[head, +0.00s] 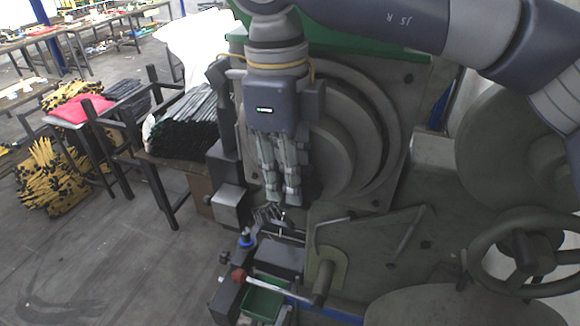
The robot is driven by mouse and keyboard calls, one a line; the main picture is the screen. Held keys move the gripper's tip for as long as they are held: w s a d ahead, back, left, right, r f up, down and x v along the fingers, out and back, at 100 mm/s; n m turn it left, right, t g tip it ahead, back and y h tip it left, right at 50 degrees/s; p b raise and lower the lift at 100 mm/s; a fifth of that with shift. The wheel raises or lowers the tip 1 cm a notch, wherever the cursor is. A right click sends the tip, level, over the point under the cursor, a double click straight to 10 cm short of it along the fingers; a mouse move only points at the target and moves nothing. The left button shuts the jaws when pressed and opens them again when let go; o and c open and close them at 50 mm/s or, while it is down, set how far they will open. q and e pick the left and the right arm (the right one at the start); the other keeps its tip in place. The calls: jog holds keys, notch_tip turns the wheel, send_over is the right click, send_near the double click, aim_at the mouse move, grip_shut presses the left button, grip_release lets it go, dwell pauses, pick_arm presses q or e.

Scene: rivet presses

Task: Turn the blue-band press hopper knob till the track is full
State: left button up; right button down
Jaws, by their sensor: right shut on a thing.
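My right gripper (281,200) points straight down in front of the large round casting of a grey machine. Its fingers are close together, shut on what seems to be the hopper knob, which the fingers mostly hide. Just below the fingertips are small metal parts (270,214) at the top of a small dark press (275,257). The track and how full it is cannot be made out. A blue band (340,312) shows low at the front. My left gripper is not in view.
A lever with a red ball (239,275) and a green tray (265,300) sit close below the gripper. A handwheel (525,250) stands at right. A rack of dark bars (185,122) is at left; the floor (110,245) before it is clear.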

jog(key=shift+w+a+g+h, duration=0.15)
jog(key=shift+g+h, duration=0.15)
jog(key=shift+h, duration=0.4)
jog(key=c, duration=1.8)
grip_release()
jog(key=shift+o, duration=0.2)
jog(key=v, duration=1.2)
jog(key=shift+a, duration=0.2)
jog(key=shift+f, duration=0.1)
